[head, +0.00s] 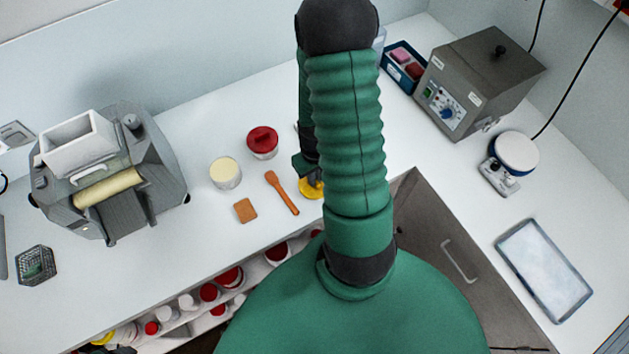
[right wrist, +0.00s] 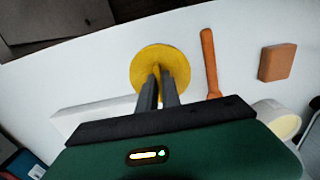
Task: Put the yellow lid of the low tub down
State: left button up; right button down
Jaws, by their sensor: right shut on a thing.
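The yellow lid (head: 311,189) is near the worktop's front edge, partly hidden by my arm in the head view. In the right wrist view the yellow lid (right wrist: 172,60) is a round disc with a raised grip in its middle. My right gripper (head: 310,176) is above it, and its two fingers (right wrist: 158,78) are shut on that grip. I cannot tell whether the lid touches the worktop or hangs just above it. An open tub with pale cream contents (head: 225,174) stands to the left; it also shows in the right wrist view (right wrist: 282,122). My left gripper is not in view.
An orange wooden spatula (head: 282,193) lies close to the lid's left. A brown block (head: 245,210) lies beyond it. A red-lidded tub (head: 262,142) stands behind. A grey roller machine (head: 110,170) is at the left. The worktop's front edge is near.

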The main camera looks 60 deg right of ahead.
notch_tip(320, 180, down, 2)
jog(key=shift+s+f, duration=0.15)
jog(key=shift+f, duration=0.25)
jog(key=c, duration=1.5)
grip_release()
jog(key=shift+c, duration=0.2)
